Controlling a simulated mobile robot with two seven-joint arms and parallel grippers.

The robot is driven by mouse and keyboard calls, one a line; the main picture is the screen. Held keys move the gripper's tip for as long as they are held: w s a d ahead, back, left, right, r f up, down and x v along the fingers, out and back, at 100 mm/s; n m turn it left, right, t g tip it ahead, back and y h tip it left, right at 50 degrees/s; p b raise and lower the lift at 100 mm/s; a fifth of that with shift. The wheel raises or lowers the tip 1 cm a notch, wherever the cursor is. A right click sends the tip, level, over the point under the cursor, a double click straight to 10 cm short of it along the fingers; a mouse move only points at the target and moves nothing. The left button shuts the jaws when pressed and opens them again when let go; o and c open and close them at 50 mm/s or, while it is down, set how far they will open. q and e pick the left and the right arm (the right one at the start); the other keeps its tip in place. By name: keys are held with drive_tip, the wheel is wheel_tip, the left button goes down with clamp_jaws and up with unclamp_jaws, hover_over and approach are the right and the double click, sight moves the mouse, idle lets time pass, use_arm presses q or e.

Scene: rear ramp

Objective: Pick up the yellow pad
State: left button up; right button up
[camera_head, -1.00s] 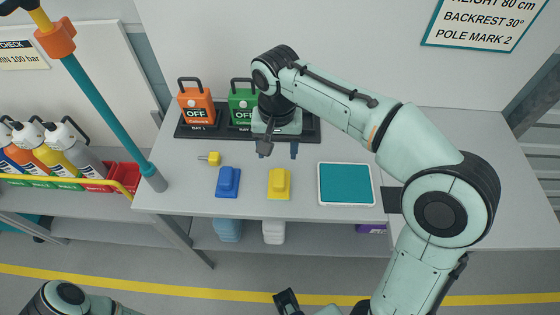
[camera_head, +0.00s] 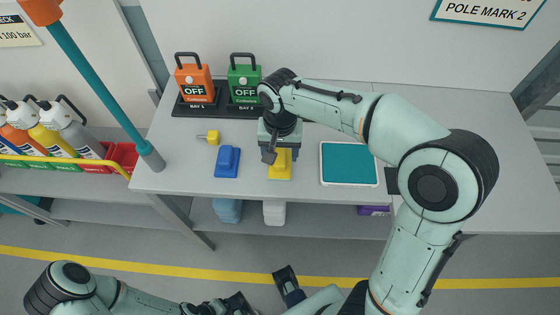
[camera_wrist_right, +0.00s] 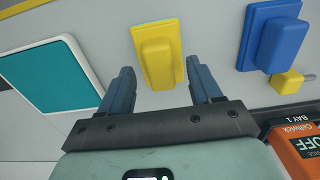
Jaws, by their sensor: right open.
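The yellow pad (camera_head: 283,171) lies on the grey table near its front edge, partly hidden behind my right gripper in the head view. It has a raised block on a flat base and shows whole in the right wrist view (camera_wrist_right: 158,52). My right gripper (camera_head: 281,157) is open and empty above the pad. In the right wrist view, its blue fingers (camera_wrist_right: 162,82) are spread either side of the pad's near end, with the pad apparently beyond the fingertips.
A blue pad (camera_head: 227,162) lies left of the yellow one, with a small yellow part (camera_head: 211,138) behind it. A white-rimmed teal tray (camera_head: 348,164) is to the right. Orange (camera_head: 193,82) and green (camera_head: 244,80) OFF units stand behind. A teal pole (camera_head: 100,83) rises at left.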

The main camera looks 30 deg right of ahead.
sight(280, 156)
wheel_tip(280, 156, down, 2)
drive_tip(key=shift+f, duration=0.15)
use_arm(q)
drive_tip(key=shift+f, duration=0.2)
use_arm(e)
drive_tip(key=c, duration=0.8)
use_arm(q)
drive_tip(key=r+p, duration=0.2)
drive_tip(key=w+r+p, duration=0.1)
drive_tip(key=r+p, duration=0.1)
drive_tip(key=shift+w+r, duration=0.1)
drive_tip(key=shift+r, duration=0.1)
use_arm(e)
wheel_tip(280, 156, up, 20)
drive_tip(key=shift+r, duration=0.1)
